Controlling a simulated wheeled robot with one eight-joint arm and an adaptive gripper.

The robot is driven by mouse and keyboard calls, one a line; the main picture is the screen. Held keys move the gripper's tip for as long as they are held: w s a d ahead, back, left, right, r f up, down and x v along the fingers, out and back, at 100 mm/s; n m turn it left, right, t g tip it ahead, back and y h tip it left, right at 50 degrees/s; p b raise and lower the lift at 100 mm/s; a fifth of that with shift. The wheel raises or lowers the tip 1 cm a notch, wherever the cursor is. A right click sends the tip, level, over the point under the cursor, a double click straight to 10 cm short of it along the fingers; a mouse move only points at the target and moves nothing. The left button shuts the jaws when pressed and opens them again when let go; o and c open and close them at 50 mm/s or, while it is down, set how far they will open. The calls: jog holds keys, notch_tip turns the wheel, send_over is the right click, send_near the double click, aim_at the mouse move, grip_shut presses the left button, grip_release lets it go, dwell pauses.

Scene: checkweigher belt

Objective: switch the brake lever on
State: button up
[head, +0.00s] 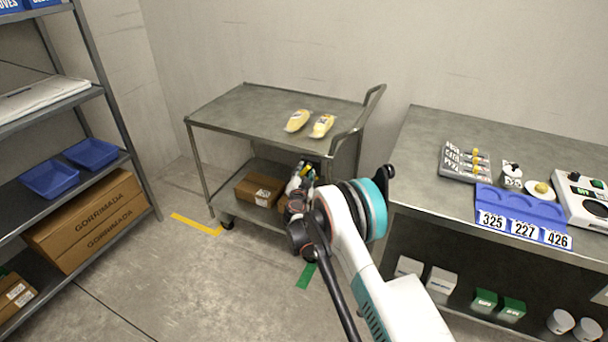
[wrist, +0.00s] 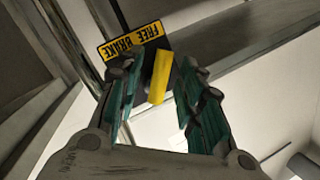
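The yellow brake lever (wrist: 160,76) shows in the wrist view, on a dark mount below a yellow-and-black plate (wrist: 130,40) reading FREE and BRAKE, upside down. The lever is below the FREE end of the plate. My gripper (wrist: 157,78) is open, with one teal-padded finger on each side of the lever. Gaps show between the lever and both fingers. In the head view my gripper (head: 302,174) is at the right end of the grey trolley (head: 240,108), below its top. The lever cannot be made out clearly there.
Two yellow packs (head: 297,120) lie on the trolley top, and a cardboard box (head: 259,190) is on its lower shelf. A bench (head: 430,150) with a blue tray (head: 510,205) stands to the right. A shelf rack (head: 115,105) stands left, with clear floor between.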

jog(key=s+r, duration=0.1)
jog(key=s, duration=1.1)
jog(key=shift+a, duration=0.2)
